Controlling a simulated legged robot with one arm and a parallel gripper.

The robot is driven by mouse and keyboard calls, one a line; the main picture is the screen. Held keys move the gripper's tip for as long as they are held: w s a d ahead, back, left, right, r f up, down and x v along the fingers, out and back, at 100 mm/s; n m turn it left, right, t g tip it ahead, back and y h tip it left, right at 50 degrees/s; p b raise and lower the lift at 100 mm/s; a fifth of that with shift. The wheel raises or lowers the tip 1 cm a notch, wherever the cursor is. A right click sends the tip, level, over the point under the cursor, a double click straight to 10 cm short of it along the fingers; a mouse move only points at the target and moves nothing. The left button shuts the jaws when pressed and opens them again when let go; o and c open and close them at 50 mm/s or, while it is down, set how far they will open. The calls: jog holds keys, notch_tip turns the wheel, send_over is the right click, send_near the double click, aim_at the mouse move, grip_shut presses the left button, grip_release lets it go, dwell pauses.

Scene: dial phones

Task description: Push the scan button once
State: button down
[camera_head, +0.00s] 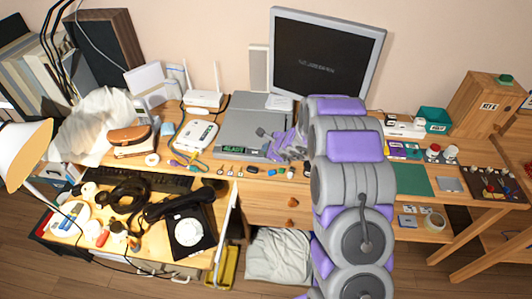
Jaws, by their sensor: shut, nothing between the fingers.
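A flat grey device (238,142) sits on the desk left of my arm, below the monitor. No scan button can be made out on it at this size. My gripper (265,134) is shut and empty over the right part of this device; I cannot tell whether it touches. My grey and purple arm hides the desk to the right of the gripper. A white device with a small panel (196,138) lies to the left; I cannot tell whether it carries the button.
A monitor (325,55) stands behind my arm. A white router (203,100) is at the back left. Several small items lie along the desk's front edge. A black dial phone (188,229) and keyboard (140,179) are at lower left. A green mat (412,179) lies right of my arm.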

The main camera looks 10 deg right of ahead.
jog(key=shift+f, duration=0.25)
jog(key=shift+r, duration=0.1)
dwell(0.5)
jog(key=shift+r, duration=0.75)
jog(key=shift+p, duration=0.3)
notch_tip(320, 180, up, 5)
jog(key=p, duration=0.3)
dwell(0.5)
